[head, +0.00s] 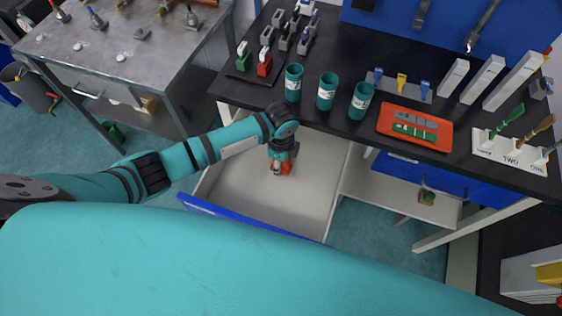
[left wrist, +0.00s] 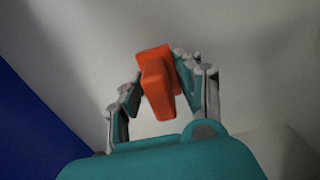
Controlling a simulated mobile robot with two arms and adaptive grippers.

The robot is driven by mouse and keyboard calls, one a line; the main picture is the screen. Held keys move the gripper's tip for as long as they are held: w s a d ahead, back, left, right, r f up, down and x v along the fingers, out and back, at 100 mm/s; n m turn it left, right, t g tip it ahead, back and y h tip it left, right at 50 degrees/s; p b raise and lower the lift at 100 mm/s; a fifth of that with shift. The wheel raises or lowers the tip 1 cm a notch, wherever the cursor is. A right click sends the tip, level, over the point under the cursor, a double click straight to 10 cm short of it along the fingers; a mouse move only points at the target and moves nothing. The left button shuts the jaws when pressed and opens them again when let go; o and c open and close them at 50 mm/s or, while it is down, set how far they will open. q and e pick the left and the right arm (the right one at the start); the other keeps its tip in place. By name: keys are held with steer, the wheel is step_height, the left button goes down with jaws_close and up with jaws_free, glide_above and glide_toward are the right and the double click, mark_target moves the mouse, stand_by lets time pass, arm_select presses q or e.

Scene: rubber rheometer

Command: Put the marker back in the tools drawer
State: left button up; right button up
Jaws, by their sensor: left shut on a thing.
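My left gripper (head: 282,170) reaches down into the open drawer (head: 237,196), which has a pale interior and a blue front. The gripper is shut on an orange block-like thing, the marker (head: 287,168), which is partly covered by the fingers in the head view. In the left wrist view the marker (left wrist: 157,85) stands between the two fingers (left wrist: 160,95), with the pale drawer surface behind it. I cannot tell whether it touches the drawer floor. My right gripper is not in view.
The black workbench (head: 340,140) overhangs the back of the drawer. Three teal cups (head: 327,92) stand near its edge, beside an orange tray (head: 385,122). A grey metal table (head: 120,65) stands at the left. The drawer floor around the gripper looks clear.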

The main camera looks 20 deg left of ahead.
arm_select(q)
steer(key=shift+f, duration=0.1)
steer(key=o, duration=0.9)
step_height(320, 180, up, 12)
steer(key=shift+r, duration=0.2)
